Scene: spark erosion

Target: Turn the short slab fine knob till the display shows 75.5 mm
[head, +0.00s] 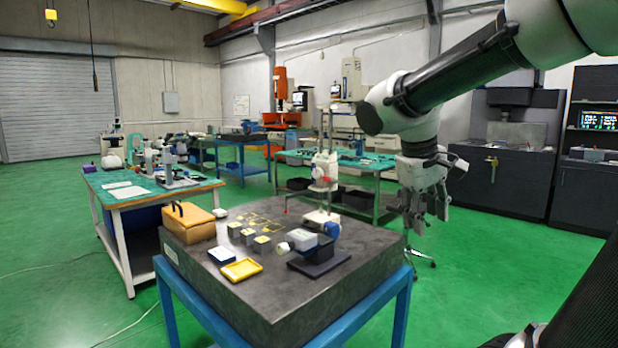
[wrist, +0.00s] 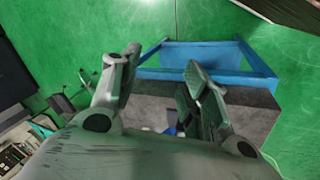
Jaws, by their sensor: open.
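A granite slab (head: 285,290) on a blue stand carries a white height gauge (head: 322,172) with a tall column and a red pointer at its left. A blue round part (head: 333,229) shows at its base. In front is a grey block-like unit (head: 303,239) on a dark stand, with a whitish round end at its left. I cannot tell which part is the fine knob, and no reading is legible. My gripper (head: 420,212) is open and empty, pointing down just beyond the slab's right corner. The wrist view shows its spread fingers (wrist: 160,68) with the slab (wrist: 252,112) beneath.
A wooden box (head: 188,222), a yellow tray (head: 242,269), a blue-and-white tray (head: 221,255) and several small blocks lie on the slab. A green-topped bench (head: 115,195) stands at left, another behind. Green floor (head: 480,290) is free at right.

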